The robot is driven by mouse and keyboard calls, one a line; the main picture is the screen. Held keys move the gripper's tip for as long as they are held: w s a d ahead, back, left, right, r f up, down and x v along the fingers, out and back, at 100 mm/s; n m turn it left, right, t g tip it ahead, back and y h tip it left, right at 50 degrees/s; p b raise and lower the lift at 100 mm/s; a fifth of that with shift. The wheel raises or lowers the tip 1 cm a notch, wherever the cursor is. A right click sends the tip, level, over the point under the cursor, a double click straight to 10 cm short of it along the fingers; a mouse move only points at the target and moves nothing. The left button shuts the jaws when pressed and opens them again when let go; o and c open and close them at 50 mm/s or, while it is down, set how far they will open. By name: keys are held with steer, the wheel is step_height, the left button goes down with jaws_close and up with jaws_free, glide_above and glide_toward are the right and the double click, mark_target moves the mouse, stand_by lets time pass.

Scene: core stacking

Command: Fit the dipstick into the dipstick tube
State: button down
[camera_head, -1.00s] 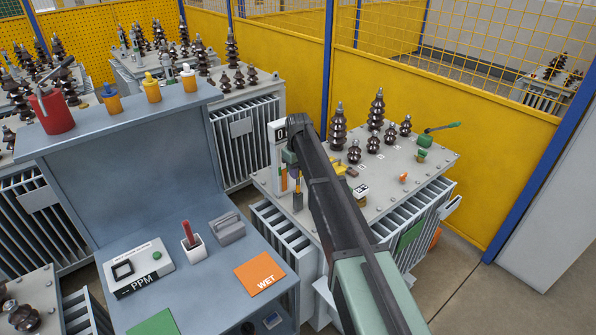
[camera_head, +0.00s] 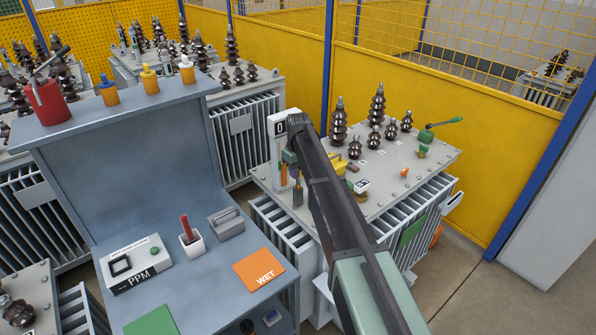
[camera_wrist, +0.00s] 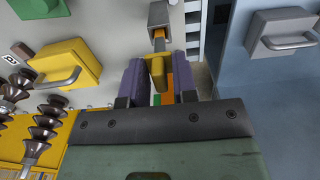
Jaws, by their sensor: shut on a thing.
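My gripper, seen from above in the wrist view (camera_wrist: 157,84), has its two purple fingers closed on a yellow handle (camera_wrist: 156,72), which looks like the dipstick's. A thin grey piece runs from the handle toward a square grey tube (camera_wrist: 160,14) with an open, brownish end. I cannot tell whether the dipstick's tip is inside that tube or only in line with it. In the head view the gripper is at the left edge of the transformer top (camera_head: 390,195), beside a white post marked 0 (camera_head: 279,150). My arm hides much of it there.
Dark bushings (camera_head: 338,125) and a green-handled valve (camera_head: 440,130) stand on the transformer top. A yellow block with a metal handle (camera_wrist: 72,72) is left of my gripper. The blue-grey bench (camera_head: 215,265) at left holds a PPM meter (camera_head: 138,265) and an orange WET card (camera_head: 262,269).

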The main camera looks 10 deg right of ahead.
steer(key=shift+f+b, duration=2.3)
steer(key=shift+f, duration=0.1)
steer(key=c, duration=0.8)
jaws_free()
steer(key=shift+r, duration=0.1)
step_height(320, 180, up, 11)
steer(key=p, duration=1.1)
